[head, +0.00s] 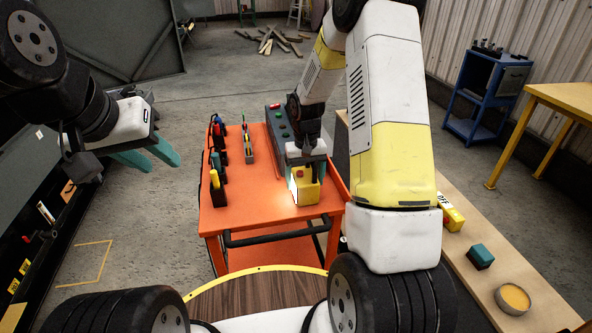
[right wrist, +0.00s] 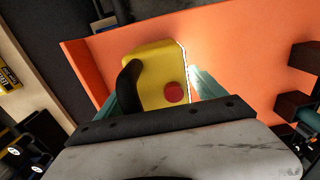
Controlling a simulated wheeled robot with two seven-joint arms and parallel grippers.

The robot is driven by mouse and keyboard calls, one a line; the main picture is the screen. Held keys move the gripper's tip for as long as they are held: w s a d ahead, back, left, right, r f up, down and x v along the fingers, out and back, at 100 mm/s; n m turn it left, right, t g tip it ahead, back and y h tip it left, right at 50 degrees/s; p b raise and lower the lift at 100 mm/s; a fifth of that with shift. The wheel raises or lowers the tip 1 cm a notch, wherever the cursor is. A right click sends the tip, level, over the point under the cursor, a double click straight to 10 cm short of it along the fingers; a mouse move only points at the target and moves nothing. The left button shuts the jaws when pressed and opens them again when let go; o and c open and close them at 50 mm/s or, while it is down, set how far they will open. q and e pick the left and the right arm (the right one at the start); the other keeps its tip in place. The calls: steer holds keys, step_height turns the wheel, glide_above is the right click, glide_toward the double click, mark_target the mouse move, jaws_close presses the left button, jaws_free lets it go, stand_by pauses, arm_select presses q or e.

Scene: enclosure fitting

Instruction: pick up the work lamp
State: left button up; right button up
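The work lamp (head: 306,188) is a yellow box with a red button and a black handle. It stands on the orange cart top, its lit side casting a bright patch on the cart. My right gripper (head: 306,164) is over it, teal fingers on either side. In the right wrist view, the lamp (right wrist: 158,78) lies between the fingers, with a narrow gap beside the right-hand finger; contact on the other side is unclear. My left gripper (head: 150,160) is open and empty, away to the left of the cart.
The orange cart (head: 260,190) also holds a row of tools at the left, a tool rack in the middle and a dark box with buttons (head: 279,125) behind the lamp. A wooden bench (head: 480,290) at right carries a yellow box, a teal block and a round tin.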

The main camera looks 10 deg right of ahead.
jaws_close()
steer(key=shift+r, duration=0.15)
